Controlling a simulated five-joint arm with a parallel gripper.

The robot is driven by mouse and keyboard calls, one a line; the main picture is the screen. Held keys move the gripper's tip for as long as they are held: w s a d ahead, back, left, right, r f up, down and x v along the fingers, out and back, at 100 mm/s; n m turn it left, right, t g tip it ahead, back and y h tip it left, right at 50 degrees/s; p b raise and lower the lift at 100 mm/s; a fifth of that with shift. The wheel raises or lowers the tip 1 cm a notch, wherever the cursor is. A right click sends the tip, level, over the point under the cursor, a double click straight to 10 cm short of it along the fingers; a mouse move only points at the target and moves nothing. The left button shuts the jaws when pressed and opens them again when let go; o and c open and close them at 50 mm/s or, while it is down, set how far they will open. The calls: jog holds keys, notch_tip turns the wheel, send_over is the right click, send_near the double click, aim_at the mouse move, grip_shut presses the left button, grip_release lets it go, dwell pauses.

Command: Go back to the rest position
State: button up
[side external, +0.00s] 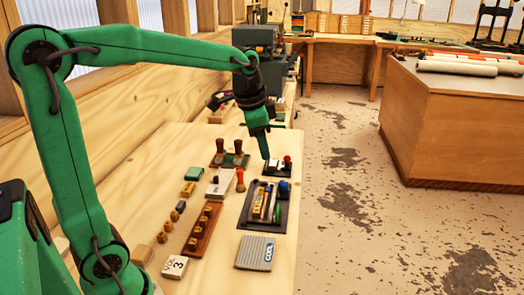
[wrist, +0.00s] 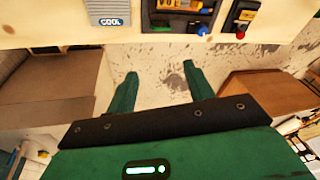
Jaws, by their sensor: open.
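My gripper (side external: 266,157) hangs in the air above the far right part of the wooden workbench (side external: 150,215), pointing down, in the side external view. It appears close above a small dark tray (side external: 268,171), but I cannot tell the exact gap. In the wrist view my gripper (wrist: 160,76) shows two green fingers spread apart with nothing between them. The worn floor shows between and beyond them.
A larger dark tray (side external: 246,222) holds several small tools. A grey block (side external: 255,253) marked COOL lies in front of it. A brown rack (side external: 203,229) and stamps stand to the left. The floor (side external: 345,200) right of the bench is clear; a wooden cabinet (side external: 450,130) stands beyond.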

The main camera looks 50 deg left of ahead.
jog(key=s+d+f+n+t, duration=0.1)
jog(key=s+d+n, duration=0.1)
jog(key=s, duration=0.6)
jog(key=s+d+f+n+t, duration=0.1)
jog(key=s+d+n, duration=0.1)
jog(key=s, duration=0.7)
jog(key=shift+s+d+f+n+t, duration=0.2)
jog(key=shift+d+n+t, duration=0.15)
jog(key=shift+n, duration=0.45)
